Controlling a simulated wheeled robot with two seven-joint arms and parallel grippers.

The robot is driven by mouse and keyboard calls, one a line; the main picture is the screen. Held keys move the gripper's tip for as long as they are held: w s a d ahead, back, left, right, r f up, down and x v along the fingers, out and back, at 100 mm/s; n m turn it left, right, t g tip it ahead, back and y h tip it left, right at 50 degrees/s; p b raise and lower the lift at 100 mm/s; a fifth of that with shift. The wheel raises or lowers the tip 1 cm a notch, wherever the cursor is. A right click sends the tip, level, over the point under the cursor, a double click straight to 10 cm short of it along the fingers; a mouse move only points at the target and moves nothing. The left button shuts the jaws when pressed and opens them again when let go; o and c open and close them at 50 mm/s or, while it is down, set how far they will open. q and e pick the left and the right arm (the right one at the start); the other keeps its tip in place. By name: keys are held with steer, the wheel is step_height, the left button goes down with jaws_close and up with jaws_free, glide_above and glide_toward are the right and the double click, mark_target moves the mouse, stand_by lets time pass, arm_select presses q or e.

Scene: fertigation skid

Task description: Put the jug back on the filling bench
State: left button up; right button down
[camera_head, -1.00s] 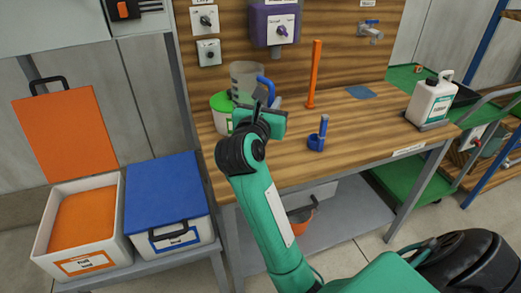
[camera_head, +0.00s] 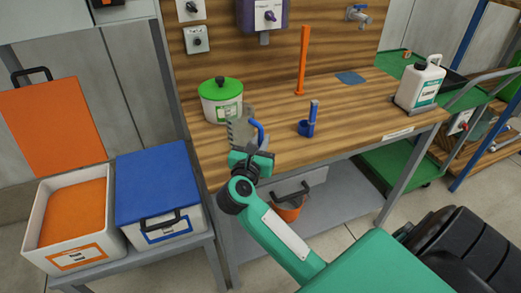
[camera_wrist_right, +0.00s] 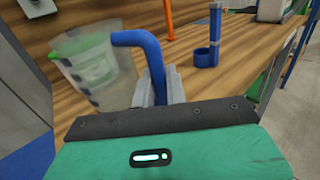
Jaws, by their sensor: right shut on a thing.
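My right gripper (camera_head: 252,158) is shut on the blue handle of a clear grey jug (camera_head: 238,131). In the right wrist view the jug (camera_wrist_right: 88,68) looks upright or nearly so, left of its handle (camera_wrist_right: 152,58). It shows over the left front part of the wooden filling bench (camera_head: 345,138). I cannot tell whether its base touches the bench top. The gripper hides part of the jug's lower side. My left gripper is not in view.
A green-lidded tub (camera_head: 220,104) stands just behind the jug. An orange upright rod (camera_head: 302,62), a blue holder (camera_head: 308,122) and a white canister (camera_head: 420,84) are farther right. The bench front between holder and canister is clear. A blue-lidded bin (camera_head: 158,185) stands at left.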

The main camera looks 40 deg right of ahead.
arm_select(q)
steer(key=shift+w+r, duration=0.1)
arm_select(e)
steer(key=shift+f, duration=1.5)
steer(key=shift+f, duration=0.1)
steer(key=c, duration=1.4)
jaws_free()
steer(key=shift+c, duration=0.2)
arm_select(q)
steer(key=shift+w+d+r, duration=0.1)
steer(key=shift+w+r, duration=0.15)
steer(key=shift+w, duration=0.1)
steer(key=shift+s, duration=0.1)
